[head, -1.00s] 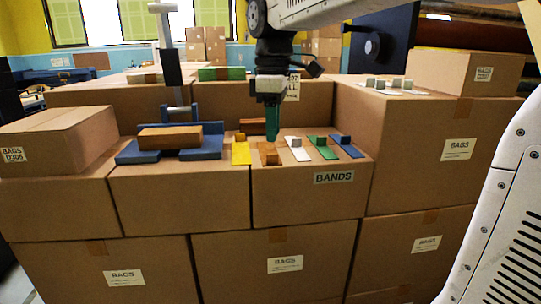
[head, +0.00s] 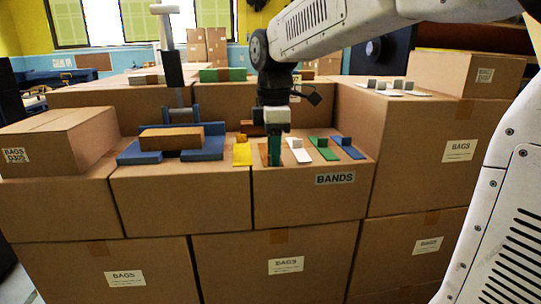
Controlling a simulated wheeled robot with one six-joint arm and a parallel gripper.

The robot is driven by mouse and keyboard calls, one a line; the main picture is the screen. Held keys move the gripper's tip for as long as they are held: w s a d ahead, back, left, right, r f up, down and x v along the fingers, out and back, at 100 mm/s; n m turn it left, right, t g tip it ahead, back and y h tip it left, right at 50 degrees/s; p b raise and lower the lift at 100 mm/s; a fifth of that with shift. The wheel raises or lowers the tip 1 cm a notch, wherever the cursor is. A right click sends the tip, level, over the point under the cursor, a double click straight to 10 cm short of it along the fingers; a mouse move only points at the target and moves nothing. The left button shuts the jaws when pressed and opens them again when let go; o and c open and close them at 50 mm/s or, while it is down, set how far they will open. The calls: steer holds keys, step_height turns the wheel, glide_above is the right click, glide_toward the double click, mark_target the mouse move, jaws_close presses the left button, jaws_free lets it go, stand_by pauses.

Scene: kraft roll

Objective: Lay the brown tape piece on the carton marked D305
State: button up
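The brown tape piece (head: 263,154) lies on the carton marked BANDS (head: 305,205), between a yellow piece and a white piece. My gripper (head: 275,161) points down right at it, and its teal finger hides much of the piece. I see the fingers from the side, so I cannot tell whether they are open or closed on it. A carton (head: 60,140) at the far left has a label that seems to read BAGS D305, though the number is small and blurred. Its top is bare.
Yellow (head: 242,153), white (head: 298,152), green (head: 323,149) and blue (head: 347,149) pieces flank the brown one. A blue holder (head: 201,150) with a brown bar (head: 170,139) stands between them and the left carton. A taller carton stack (head: 420,140) rises at right.

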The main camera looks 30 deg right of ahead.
jaws_close()
steer(key=shift+r, duration=0.15)
steer(key=shift+r, duration=0.6)
step_height(320, 180, up, 2)
steer(key=shift+r, duration=0.2)
steer(key=s+r, duration=0.1)
steer(key=s, duration=1.5)
steer(key=shift+a, duration=0.3)
